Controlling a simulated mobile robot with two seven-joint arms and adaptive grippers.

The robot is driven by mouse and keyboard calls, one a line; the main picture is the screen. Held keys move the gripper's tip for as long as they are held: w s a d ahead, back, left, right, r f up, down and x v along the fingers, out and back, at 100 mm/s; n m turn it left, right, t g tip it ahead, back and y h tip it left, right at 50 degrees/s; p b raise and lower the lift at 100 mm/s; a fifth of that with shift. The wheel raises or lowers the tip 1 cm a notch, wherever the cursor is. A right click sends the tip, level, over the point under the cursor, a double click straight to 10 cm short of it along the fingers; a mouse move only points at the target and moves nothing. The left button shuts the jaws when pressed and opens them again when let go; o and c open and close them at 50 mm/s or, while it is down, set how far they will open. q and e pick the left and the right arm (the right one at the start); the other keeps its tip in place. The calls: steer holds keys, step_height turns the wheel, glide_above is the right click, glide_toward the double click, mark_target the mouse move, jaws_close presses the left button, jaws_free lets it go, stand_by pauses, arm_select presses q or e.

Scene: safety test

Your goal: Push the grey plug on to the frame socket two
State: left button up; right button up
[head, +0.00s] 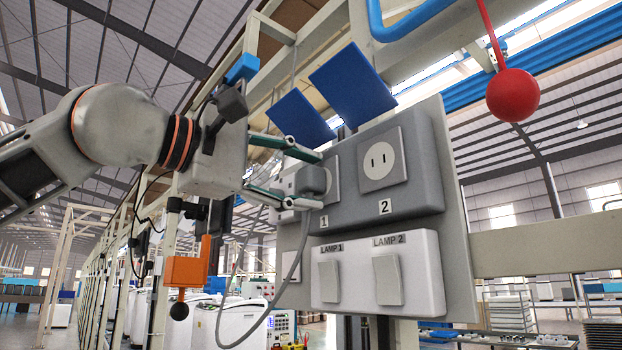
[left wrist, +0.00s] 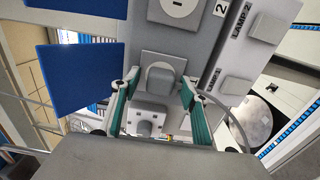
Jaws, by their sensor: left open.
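The grey plug (head: 313,180) sits at the face of frame socket one, with a grey cable hanging below it. It also shows in the left wrist view (left wrist: 160,78), against its square socket plate. Frame socket two (head: 383,160), marked 2, is empty with two slots showing; part of it is at the top of the left wrist view (left wrist: 180,8). My left gripper (head: 306,179) is open, with its green-sided fingers on either side of the plug; I cannot tell whether they touch it. My right gripper is not in view.
Lamp switches one (head: 329,281) and two (head: 387,280) are below the sockets. Blue panels (head: 350,84) stand above. A red ball (head: 513,95) hangs at the upper right. An orange box (head: 188,271) is at the lower left. The grey cable (head: 270,310) loops below my gripper.

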mark_target(302, 178)
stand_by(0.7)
arm_select(q)
jaws_close()
steer(key=shift+a, duration=0.1)
steer(key=shift+v, duration=2.95)
